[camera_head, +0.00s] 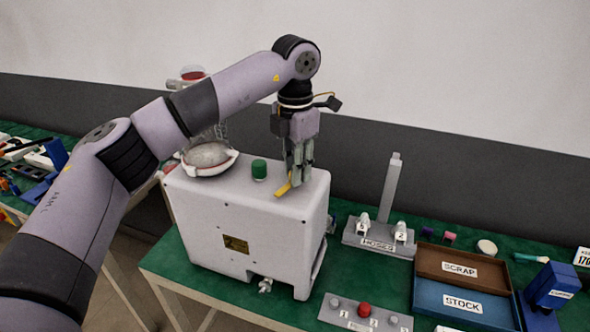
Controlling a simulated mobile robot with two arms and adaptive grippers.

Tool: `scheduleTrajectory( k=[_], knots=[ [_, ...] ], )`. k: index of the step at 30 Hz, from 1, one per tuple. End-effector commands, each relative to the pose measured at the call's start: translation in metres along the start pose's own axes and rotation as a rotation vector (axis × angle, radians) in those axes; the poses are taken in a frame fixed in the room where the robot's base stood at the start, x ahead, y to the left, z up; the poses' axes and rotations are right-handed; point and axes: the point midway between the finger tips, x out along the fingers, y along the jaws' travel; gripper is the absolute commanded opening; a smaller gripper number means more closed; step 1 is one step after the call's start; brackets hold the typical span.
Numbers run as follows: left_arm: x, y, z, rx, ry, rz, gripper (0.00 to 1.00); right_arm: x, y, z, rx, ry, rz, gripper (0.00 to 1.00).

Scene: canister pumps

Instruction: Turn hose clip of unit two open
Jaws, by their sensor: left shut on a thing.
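Unit two (235,215) is a white box-shaped canister pump with a yellow plate marked 2, standing on the green table. My left gripper (294,179) points down over the right part of its top. It is shut on a yellow lever (283,191), whose free end sticks out toward the front left. The fingers hide the lever's pivot, and I cannot tell if this lever is the hose clip. A green cap (259,170) stands on the top just left of the gripper. A white fitting (265,286) shows low on the front. My right gripper is not in view.
A round glass vessel (208,156) sits on the unit's left, partly behind my arm. To the right are a hose stand (378,243), a scrap tray (430,262), a stock tray (430,303) and a button panel (345,316). Green table (350,275) lies bare between them.

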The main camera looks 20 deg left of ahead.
Motion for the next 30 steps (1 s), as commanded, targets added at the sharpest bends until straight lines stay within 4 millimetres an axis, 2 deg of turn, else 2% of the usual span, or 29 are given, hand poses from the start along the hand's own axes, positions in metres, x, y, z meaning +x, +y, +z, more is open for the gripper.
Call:
scheduleTrajectory(
  k=[13,30],
  knots=[
    [-0.0018,0.0005,0.0008,-0.260,-0.006,0.001,0.00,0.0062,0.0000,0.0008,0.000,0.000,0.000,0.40],
    [-0.0026,0.0008,0.0010,-0.311,-0.007,0.001,0.00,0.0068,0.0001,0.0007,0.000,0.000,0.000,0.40]
  ],
)
